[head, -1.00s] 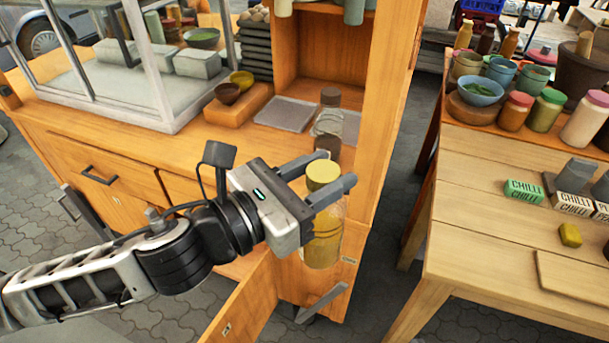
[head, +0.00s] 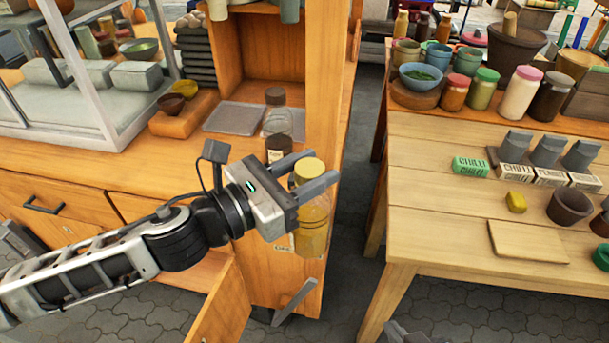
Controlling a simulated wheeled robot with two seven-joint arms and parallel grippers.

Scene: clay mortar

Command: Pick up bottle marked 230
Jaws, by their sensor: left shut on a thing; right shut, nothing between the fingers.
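My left gripper (head: 310,174) is shut around the upper part of a clear bottle with a yellow cap and yellow-amber contents (head: 312,225). The bottle hangs roughly upright in front of the cabinet, clear of the counter top. I cannot read a 230 mark on it; the fingers cover its neck area. A clear bottle with a brown cap (head: 276,122) and a dark-capped one (head: 278,147) stand on the counter behind. Only a small part of my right gripper (head: 408,333) shows at the bottom edge; it is shut and empty.
The orange cabinet (head: 150,165) has an open door (head: 222,308) below the bottle. To the right, a wooden table (head: 420,228) holds jars, bowls, chilli boxes (head: 512,172) and a board (head: 527,242). A gap of paved floor separates them.

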